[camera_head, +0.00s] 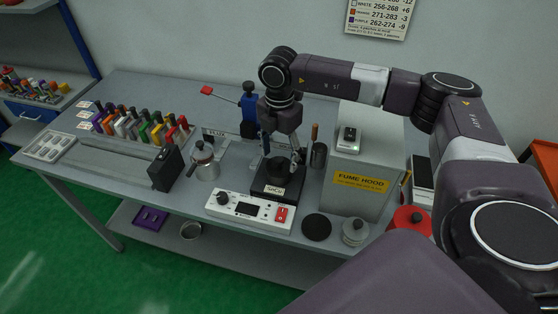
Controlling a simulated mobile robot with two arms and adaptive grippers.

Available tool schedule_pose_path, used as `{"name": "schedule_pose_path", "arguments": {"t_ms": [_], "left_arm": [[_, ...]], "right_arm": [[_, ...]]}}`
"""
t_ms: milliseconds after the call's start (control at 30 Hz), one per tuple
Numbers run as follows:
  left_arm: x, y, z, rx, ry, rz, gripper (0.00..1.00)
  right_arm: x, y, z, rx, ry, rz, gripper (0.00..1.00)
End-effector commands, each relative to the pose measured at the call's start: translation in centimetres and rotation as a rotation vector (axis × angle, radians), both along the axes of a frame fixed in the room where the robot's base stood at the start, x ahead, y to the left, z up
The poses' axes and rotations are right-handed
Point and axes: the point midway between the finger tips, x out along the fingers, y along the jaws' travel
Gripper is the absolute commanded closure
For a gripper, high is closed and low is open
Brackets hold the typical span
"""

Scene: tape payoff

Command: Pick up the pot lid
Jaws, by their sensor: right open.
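A black pot marked SnCu (277,190) stands mid-bench behind a white control box. A dark round piece that looks like the pot lid (281,168) sits on top of it; the gripper partly covers it. My right gripper (282,157) points down over the pot with its fingers apart, one on each side of the top. I cannot tell whether they touch it. A flat black disc (316,227) lies at the bench's front edge, right of the control box. My left gripper is not in view.
The white control box (248,209) sits in front of the pot. A moka-style metal pot (205,162) stands to its left, and the fume hood (361,170) to its right. A blue stand (248,112) is behind. A grey weight-like item (355,232) and red container (410,220) are front right.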

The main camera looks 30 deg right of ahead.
Motion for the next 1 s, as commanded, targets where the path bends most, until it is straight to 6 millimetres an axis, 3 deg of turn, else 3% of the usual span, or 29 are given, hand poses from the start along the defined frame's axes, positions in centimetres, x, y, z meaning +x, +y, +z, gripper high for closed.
{"name": "schedule_pose_path", "arguments": {"t_ms": [167, 400, 700, 1000], "left_arm": [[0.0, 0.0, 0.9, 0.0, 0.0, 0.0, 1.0], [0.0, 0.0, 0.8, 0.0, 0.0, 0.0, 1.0], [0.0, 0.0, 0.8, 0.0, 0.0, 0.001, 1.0], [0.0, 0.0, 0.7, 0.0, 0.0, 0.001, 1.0]], "right_arm": [[0.0, 0.1, -1.8, 0.002, 0.002, 0.0, 0.4], [0.0, 0.1, -2.1, 0.003, -0.001, 0.001, 0.4], [0.0, 0.1, -2.0, 0.003, -0.001, 0.001, 0.7], [0.1, 0.1, -1.7, 0.003, -0.002, 0.001, 0.7]]}}
